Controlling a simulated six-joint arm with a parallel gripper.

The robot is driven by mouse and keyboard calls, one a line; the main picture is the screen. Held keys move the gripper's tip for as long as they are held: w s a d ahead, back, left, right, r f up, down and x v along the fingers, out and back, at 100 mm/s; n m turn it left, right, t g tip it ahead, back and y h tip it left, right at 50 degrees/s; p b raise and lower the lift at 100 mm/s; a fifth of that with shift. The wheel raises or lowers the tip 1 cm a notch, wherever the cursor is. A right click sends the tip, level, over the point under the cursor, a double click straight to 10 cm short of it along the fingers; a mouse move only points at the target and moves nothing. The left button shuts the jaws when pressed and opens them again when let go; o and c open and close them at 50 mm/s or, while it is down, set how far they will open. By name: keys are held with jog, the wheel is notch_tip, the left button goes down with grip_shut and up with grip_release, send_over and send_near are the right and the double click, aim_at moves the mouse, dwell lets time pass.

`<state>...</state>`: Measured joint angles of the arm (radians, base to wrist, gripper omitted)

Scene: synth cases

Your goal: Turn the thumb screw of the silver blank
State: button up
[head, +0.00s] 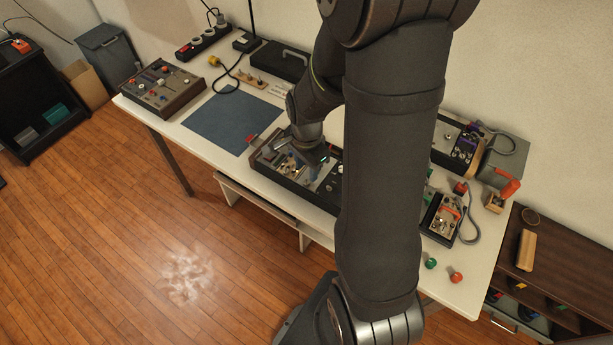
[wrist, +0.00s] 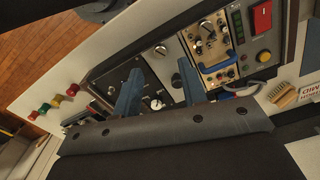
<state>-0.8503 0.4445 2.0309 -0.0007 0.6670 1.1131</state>
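My gripper (wrist: 161,68) shows two blue fingers set apart over a rack case in the wrist view. They are open, with nothing held between them. Between and just beyond them is a dark grey panel (wrist: 152,72) with small knobs and a white dial. In the head view the case (head: 268,160) is partly hidden by my arm.
A blue-grey mat (head: 232,122) lies left of the case on the white table (head: 199,140). Another control box (head: 160,88) stands at the far left. Small devices with cables (head: 441,218) and green and red knobs (head: 456,277) lie to the right.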

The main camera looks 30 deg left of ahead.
aim_at(307, 181)
jog(key=shift+f, duration=2.5)
grip_shut()
